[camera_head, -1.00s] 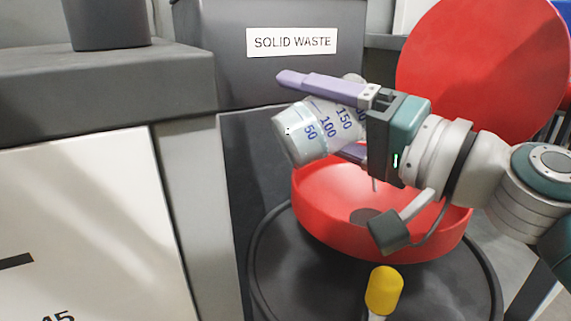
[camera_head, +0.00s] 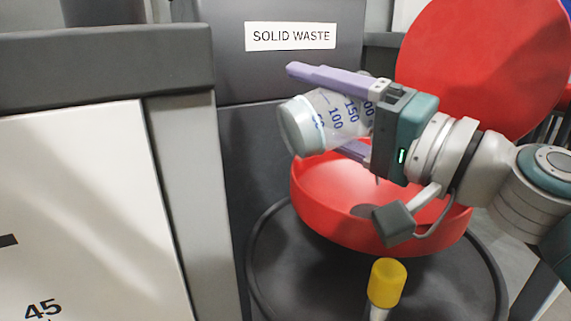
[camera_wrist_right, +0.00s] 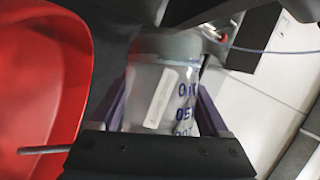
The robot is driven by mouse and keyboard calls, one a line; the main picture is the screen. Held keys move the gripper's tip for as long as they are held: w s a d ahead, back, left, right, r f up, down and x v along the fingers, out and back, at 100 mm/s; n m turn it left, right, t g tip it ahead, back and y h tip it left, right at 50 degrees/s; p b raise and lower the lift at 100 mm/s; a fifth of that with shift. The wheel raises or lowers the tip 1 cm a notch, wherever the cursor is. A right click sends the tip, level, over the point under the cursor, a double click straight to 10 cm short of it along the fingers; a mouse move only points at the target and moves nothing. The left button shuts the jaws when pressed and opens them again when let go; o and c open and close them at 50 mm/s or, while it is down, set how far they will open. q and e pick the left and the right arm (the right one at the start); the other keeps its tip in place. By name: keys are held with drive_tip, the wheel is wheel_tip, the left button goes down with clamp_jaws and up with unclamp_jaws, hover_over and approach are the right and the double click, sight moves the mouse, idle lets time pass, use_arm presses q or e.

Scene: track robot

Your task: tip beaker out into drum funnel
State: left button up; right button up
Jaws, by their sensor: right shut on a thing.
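My right gripper (camera_head: 322,112) is shut on a clear beaker (camera_head: 335,122) with blue graduations. The beaker is tipped far over, its base end at the left and its mouth end hidden behind the gripper. It is held above the back left rim of the red drum funnel (camera_head: 330,225). The funnel has a dark centre opening, partly covered by my arm. In the right wrist view the beaker (camera_wrist_right: 150,90) sits between both purple fingers, with the funnel (camera_wrist_right: 40,80) at the left. I cannot make out any contents. My left gripper is not in view.
The funnel's round red lid (camera_head: 480,65) stands open behind it. The funnel sits on a dark drum (camera_head: 440,285) with a yellow-capped item (camera_head: 387,283) in front. A grey bin labelled SOLID WASTE (camera_head: 290,75) stands behind. A grey bench (camera_head: 100,65) fills the left.

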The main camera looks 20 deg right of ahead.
drive_tip(key=shift+d+f+m+b, duration=0.25)
drive_tip(key=shift+d+m+b, duration=0.35)
drive_tip(key=shift+b, duration=0.25)
drive_tip(key=shift+r+t, duration=0.3)
drive_tip(key=shift+d+r+m+t+p, duration=0.25)
drive_tip(key=shift+r+m+t+p, duration=0.15)
drive_tip(key=shift+r+m, duration=0.5)
drive_tip(key=shift+d+r+m+t+h+b, duration=0.2)
drive_tip(key=shift+m+t+h+b, duration=0.15)
drive_tip(key=shift+m, duration=0.25)
